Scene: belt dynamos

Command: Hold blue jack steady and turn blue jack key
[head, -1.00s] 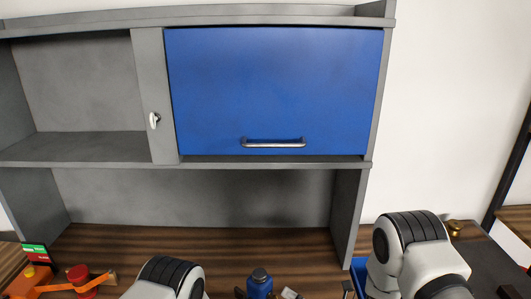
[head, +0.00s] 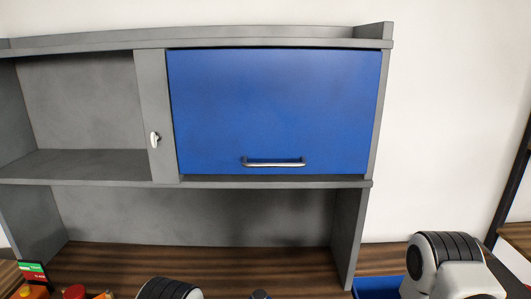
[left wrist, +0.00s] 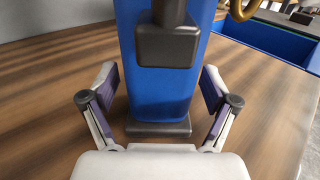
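The blue jack (left wrist: 165,92) stands upright on the wooden table in the left wrist view, on a dark base (left wrist: 158,129). A dark block with a shaft (left wrist: 167,45) sits on its near face; I cannot tell whether this is the key. My left gripper (left wrist: 158,80) is open, one finger on each side of the jack, with no clear contact. My right arm shows at lower right in the head view, but its gripper is out of view.
A grey shelf with a shut blue door (head: 275,110) and a metal handle (head: 273,163) stands behind the table. A blue bin (head: 378,287) is at lower right. A brass-coloured curved piece (left wrist: 241,10) shows near the jack. Red and orange items (head: 74,292) sit at lower left.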

